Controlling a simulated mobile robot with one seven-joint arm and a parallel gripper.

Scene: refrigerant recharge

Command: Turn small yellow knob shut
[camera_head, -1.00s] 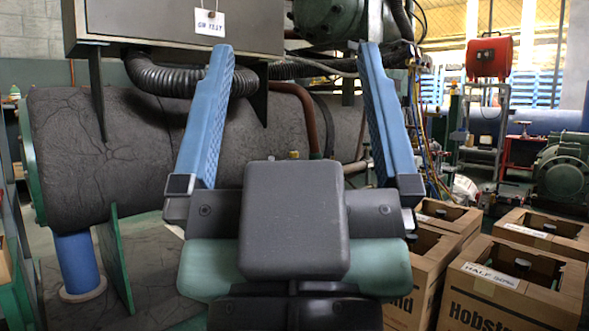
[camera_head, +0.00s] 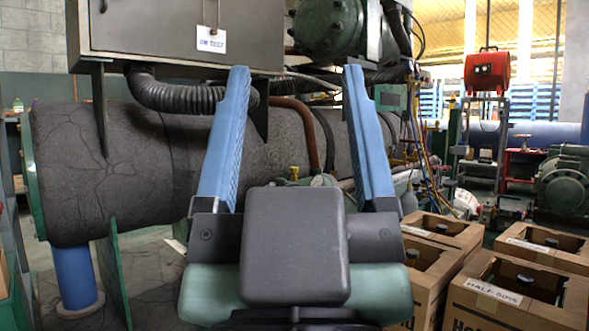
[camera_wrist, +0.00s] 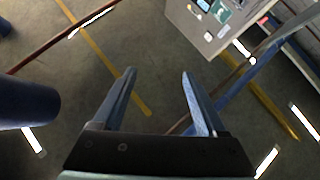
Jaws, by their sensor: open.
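A small yellow spot (camera_head: 294,169), possibly the small yellow knob, shows just above the back of my gripper, between its fingers, by some green and brass fittings. It is too small to make out clearly, and its lower part is hidden behind my gripper. My gripper (camera_head: 297,70) has two long blue fingers pointing up and away, apart, with nothing between them. In the wrist view my gripper (camera_wrist: 158,72) is also open and empty, over grey floor. I cannot make out the knob in the wrist view.
A large dark insulated tank (camera_head: 150,165) lies behind my gripper at left. A grey cabinet (camera_head: 140,35) with a white tag overhangs it, with a black corrugated hose (camera_head: 175,95) below. Cardboard boxes (camera_head: 480,305) stand at lower right. A red blower (camera_head: 487,70) is farther back.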

